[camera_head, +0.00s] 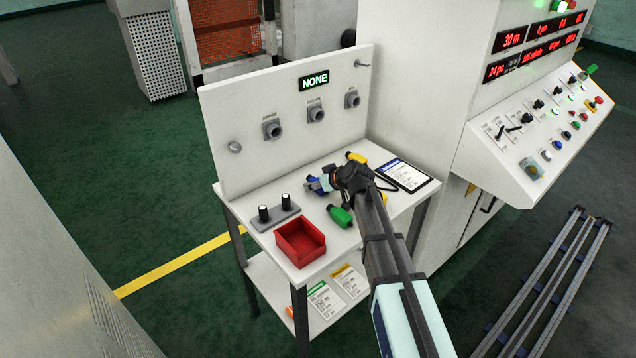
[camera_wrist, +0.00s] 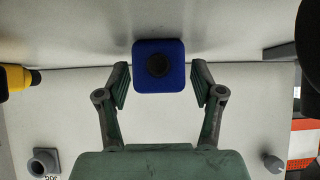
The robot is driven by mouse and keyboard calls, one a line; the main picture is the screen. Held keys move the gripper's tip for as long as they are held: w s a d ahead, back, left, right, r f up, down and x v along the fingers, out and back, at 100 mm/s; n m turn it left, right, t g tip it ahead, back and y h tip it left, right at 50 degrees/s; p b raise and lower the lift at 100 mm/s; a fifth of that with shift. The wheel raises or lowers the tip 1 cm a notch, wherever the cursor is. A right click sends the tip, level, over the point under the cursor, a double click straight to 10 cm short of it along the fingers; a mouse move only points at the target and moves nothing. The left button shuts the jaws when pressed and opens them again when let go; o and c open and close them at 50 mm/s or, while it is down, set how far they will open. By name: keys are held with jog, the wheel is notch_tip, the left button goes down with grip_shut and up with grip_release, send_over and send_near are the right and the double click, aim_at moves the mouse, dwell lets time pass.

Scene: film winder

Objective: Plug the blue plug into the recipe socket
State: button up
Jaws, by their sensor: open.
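The blue plug (camera_wrist: 158,50) shows in the wrist view as a rounded blue square with a dark round centre. My gripper (camera_wrist: 160,84) is open, one finger on each side of the plug, with a visible gap on both sides. In the head view the blue plug (camera_head: 315,184) lies on the small table, partly hidden by my gripper (camera_head: 338,181). The panel behind the table has three grey sockets; the middle socket (camera_head: 316,114) is empty, and its small label appears to read RECIPE. A grey socket (camera_wrist: 43,162) also shows at the wrist view's lower left.
On the table are a yellow plug (camera_head: 356,157), a green plug (camera_head: 340,216), a red bin (camera_head: 300,242), a grey block with two black pegs (camera_head: 274,214) and a tablet (camera_head: 404,175). The panel display (camera_head: 314,83) reads NONE. A control cabinet (camera_head: 430,90) stands to the right.

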jog(key=shift+w+a+f, duration=0.15)
jog(key=shift+w, duration=0.05)
grip_shut()
dwell(0.3)
notch_tip(320, 180, up, 20)
jog(key=b, duration=0.3)
jog(key=shift+b, duration=0.4)
